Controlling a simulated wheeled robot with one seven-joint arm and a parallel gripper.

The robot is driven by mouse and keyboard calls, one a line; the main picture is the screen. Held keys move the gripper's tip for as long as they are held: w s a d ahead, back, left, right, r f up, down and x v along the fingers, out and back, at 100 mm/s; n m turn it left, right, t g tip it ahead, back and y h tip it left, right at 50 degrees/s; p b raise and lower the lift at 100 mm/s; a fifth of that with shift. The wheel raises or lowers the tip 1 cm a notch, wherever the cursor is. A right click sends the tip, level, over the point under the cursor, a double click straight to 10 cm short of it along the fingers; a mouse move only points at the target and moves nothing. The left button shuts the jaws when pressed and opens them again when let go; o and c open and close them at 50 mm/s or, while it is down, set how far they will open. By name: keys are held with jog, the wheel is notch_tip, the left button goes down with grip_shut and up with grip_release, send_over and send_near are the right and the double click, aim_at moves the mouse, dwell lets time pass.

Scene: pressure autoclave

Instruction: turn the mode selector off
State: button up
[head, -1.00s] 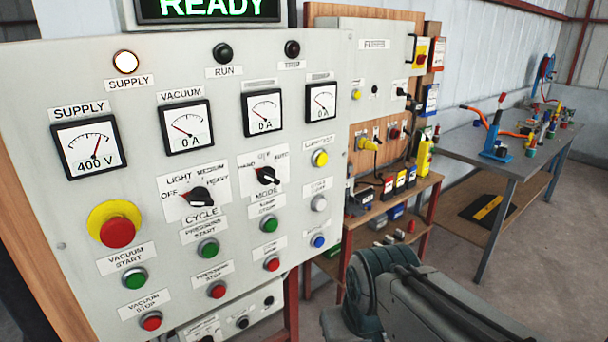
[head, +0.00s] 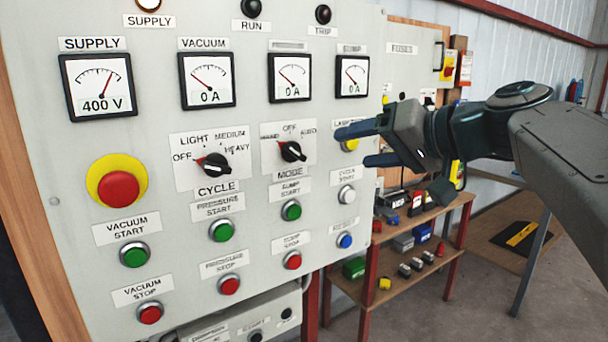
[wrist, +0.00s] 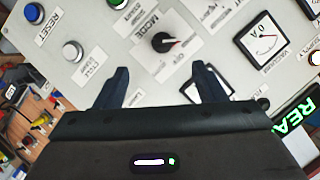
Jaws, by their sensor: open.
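The mode selector (head: 291,151) is a black rotary knob with a red mark on a white plate, labelled HAND, OFF and AUTO, on the grey panel (head: 60,250). Its mark points up and left, toward HAND. In the wrist view the knob (wrist: 163,42) lies beyond the fingertips, roughly centred between them. My gripper (head: 352,146) is open and empty, to the right of the selector, its fingers pointing at the panel. In the head view it partly covers the yellow lamp-test button (head: 350,145). In the wrist view the fingers (wrist: 160,69) are apart from the knob.
The cycle selector (head: 212,166) is left of the mode selector. The green pump start button (head: 291,211) is below it, and the white button (head: 347,195) is lower right. Meters (head: 290,78) sit above. A red emergency button (head: 118,189) is far left. Shelves stand at right.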

aim_at(299, 153)
jog(key=x, duration=0.4)
jog(key=p+x, duration=0.1)
jog(key=x, duration=0.4)
jog(key=r+x, duration=0.1)
jog(key=x, duration=0.3)
jog(key=shift+w+a+f+p, duration=0.15)
jog(key=shift+w+a+p, duration=0.15)
jog(key=shift+w+a, duration=0.05)
jog(key=shift+c, duration=0.3)
jog(key=c, duration=0.9)
